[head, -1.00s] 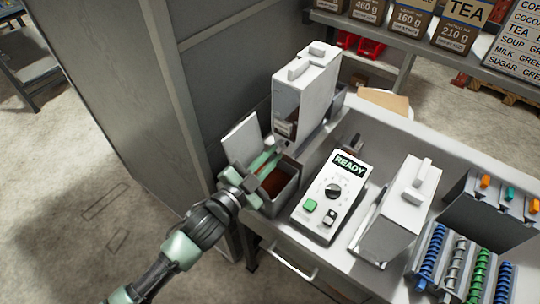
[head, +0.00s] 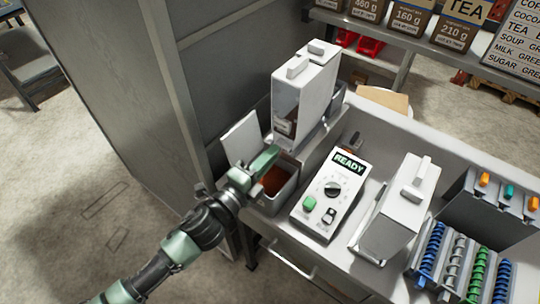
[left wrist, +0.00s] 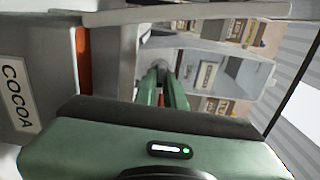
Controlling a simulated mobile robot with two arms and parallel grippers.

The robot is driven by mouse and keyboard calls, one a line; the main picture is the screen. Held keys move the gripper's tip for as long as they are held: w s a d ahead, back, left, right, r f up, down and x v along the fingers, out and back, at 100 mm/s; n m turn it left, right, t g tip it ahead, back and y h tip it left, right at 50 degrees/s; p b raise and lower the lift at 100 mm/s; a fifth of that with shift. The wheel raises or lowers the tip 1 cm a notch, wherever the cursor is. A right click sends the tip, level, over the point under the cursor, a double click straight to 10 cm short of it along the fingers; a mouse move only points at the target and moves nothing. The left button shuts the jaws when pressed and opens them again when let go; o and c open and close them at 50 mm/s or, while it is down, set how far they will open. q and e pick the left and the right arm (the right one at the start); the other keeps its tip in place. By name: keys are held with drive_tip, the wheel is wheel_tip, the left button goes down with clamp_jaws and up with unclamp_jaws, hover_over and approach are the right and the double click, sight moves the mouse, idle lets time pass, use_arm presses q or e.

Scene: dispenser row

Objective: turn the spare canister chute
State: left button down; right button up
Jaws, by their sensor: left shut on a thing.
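The spare canister (head: 303,88) is a tall white box with a dark window, standing upright at the back left of the counter. My left gripper (head: 274,150) reaches in from the left at its lower front, above an open grey bin (head: 283,193) with brown powder. In the left wrist view the green fingers (left wrist: 161,88) are shut on a small grey part, which I take to be the canister chute (left wrist: 162,68). In the head view the gripper hides the chute, so its angle cannot be told. My right gripper is not in view.
A control box (head: 331,192) reading READY stands right of the bin. A second white canister (head: 401,205) stands further right, then several coloured coils (head: 452,270). A raised lid (head: 241,138) and a grey cabinet wall (head: 165,110) are close on the left.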

use_arm(q)
drive_tip(key=m, duration=0.5)
drive_tip(key=shift+f, duration=0.1)
drive_tip(key=shift+m, duration=0.4)
drive_tip(key=c, duration=1.5)
unclamp_jaws()
drive_tip(key=b+v, duration=0.2)
drive_tip(key=v, duration=0.5)
drive_tip(key=shift+s+a+b, duration=0.25)
drive_tip(key=shift+s+b, duration=0.05)
